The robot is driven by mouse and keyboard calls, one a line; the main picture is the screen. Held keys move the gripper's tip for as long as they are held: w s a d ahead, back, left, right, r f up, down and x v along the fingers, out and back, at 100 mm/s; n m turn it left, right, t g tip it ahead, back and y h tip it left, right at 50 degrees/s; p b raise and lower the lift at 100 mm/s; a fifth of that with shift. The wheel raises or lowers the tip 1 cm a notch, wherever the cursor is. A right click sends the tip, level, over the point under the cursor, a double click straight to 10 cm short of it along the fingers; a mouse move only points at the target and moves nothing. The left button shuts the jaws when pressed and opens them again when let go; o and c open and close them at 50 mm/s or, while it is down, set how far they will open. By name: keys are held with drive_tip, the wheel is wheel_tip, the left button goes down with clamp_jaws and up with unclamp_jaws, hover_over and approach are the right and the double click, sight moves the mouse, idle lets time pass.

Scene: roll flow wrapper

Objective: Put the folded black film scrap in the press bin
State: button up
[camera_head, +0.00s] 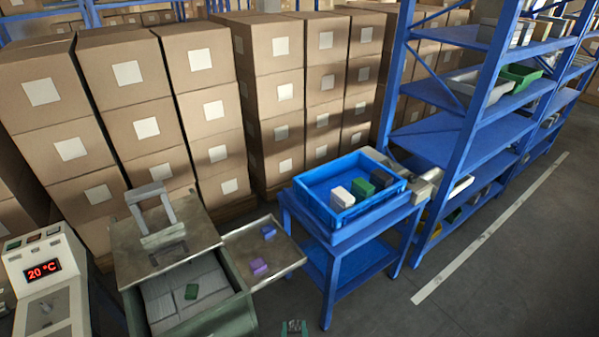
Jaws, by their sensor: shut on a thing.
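The press bin (222,307) is a green open-topped box at the lower left, with grey sheets and one green scrap inside. What looks like my gripper (294,328) shows only as a small piece at the bottom edge, right of the bin and below the stand. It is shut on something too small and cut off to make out.
A grey arched handle (152,192) stands on the metal top behind the bin. Blue racking (452,137) rises at the right. Stacked cartons (275,90) fill the back. The right floor is clear.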

drive_tip(key=f, duration=0.1)
drive_tip(key=s+d+f, duration=0.1)
drive_tip(key=f, duration=0.1)
drive_tip(key=shift+s+d+m+h, duration=0.15)
drive_tip(key=shift+d+m+h, duration=0.15)
